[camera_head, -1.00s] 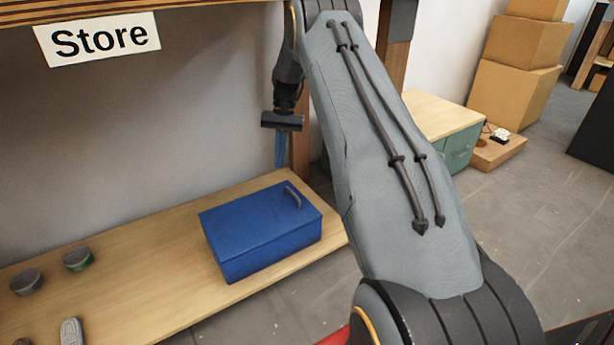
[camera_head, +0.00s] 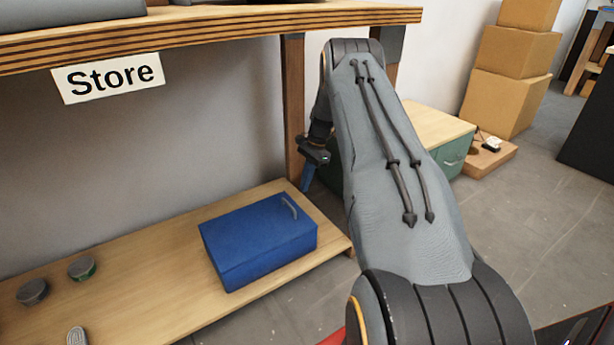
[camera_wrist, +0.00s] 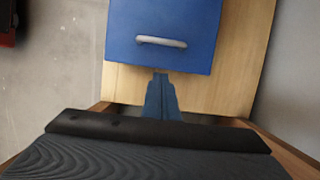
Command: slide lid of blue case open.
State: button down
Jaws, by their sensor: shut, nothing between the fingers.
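The blue case (camera_head: 258,242) sits on the lower wooden shelf, near its right end. Its lid looks closed, with a grey handle (camera_head: 289,207) at the right end of the top. In the wrist view the case (camera_wrist: 163,18) fills the top middle, and its pale handle (camera_wrist: 161,42) lies crosswise near the near edge. My gripper (camera_head: 306,187) is at the right of the case, apart from the handle. In the wrist view its blue fingers (camera_wrist: 161,78) are shut and empty, pointing towards the handle. My arm hides part of the area behind it.
The lower shelf (camera_head: 150,275) also bears two small round tins (camera_head: 33,291) at the left. An upper shelf (camera_head: 220,33) with a "Store" sign (camera_head: 112,78) overhangs it. A wooden post (camera_head: 293,100) stands close to my gripper. A green cabinet (camera_head: 452,155) stands behind my arm.

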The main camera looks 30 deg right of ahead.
aim_at(295, 208)
jog(key=a+f, duration=0.1)
jog(key=a+f+b, duration=0.1)
jog(key=a+f, duration=0.1)
jog(key=shift+a+f, duration=0.15)
jog(key=shift+a, duration=0.15)
jog(key=shift+a+f+b, duration=0.1)
jog(key=shift+a+b, duration=0.2)
jog(key=shift+a, duration=0.3)
jog(key=shift+s, duration=0.1)
